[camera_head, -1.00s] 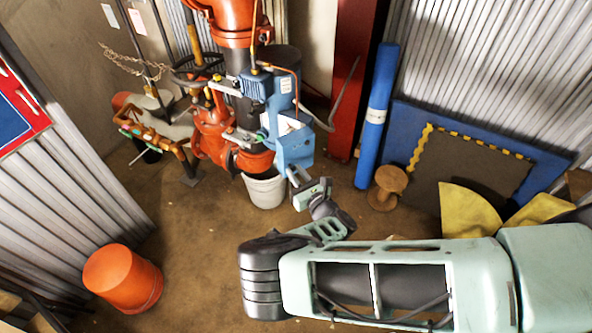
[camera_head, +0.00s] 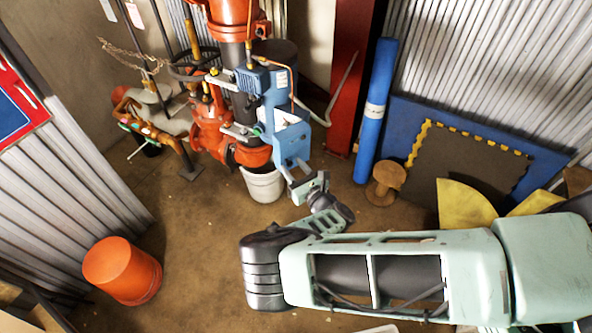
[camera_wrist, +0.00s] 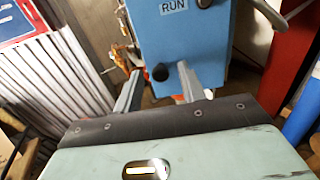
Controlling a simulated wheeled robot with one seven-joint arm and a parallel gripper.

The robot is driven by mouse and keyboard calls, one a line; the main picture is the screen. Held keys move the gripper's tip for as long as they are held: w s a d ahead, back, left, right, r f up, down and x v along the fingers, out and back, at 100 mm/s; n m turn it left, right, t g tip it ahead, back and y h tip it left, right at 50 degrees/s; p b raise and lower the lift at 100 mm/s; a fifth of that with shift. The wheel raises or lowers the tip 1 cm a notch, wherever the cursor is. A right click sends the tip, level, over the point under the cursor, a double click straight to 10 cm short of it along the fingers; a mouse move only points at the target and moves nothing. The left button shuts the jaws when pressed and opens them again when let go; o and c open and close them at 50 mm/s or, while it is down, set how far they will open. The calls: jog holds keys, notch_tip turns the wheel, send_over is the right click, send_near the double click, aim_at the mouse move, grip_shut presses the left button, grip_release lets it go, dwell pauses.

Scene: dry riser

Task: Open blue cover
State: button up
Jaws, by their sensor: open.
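The blue cover (camera_head: 293,143) is the front of a blue box mounted beside the red riser pipes. In the wrist view its blue face (camera_wrist: 190,38) bears a "RUN" label and a round black knob (camera_wrist: 159,73) low on it. My gripper (camera_wrist: 158,82) is open, with one finger to the left of the knob and the other to its right. The fingers point at the lower part of the face; I cannot tell whether they touch it. In the head view my gripper (camera_head: 288,176) is just below the box, and its fingertips are hard to make out.
A white bucket (camera_head: 263,186) stands under the red pipes (camera_head: 212,130), close to my gripper. A red column (camera_head: 352,80) and a blue roll (camera_head: 373,115) stand to the right. An orange bucket (camera_head: 122,270) is at the lower left. Floor between is clear.

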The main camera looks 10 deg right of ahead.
jog(key=b+v, duration=0.4)
jog(key=v, duration=1.3)
jog(key=shift+s, duration=0.15)
jog(key=shift+d, duration=0.1)
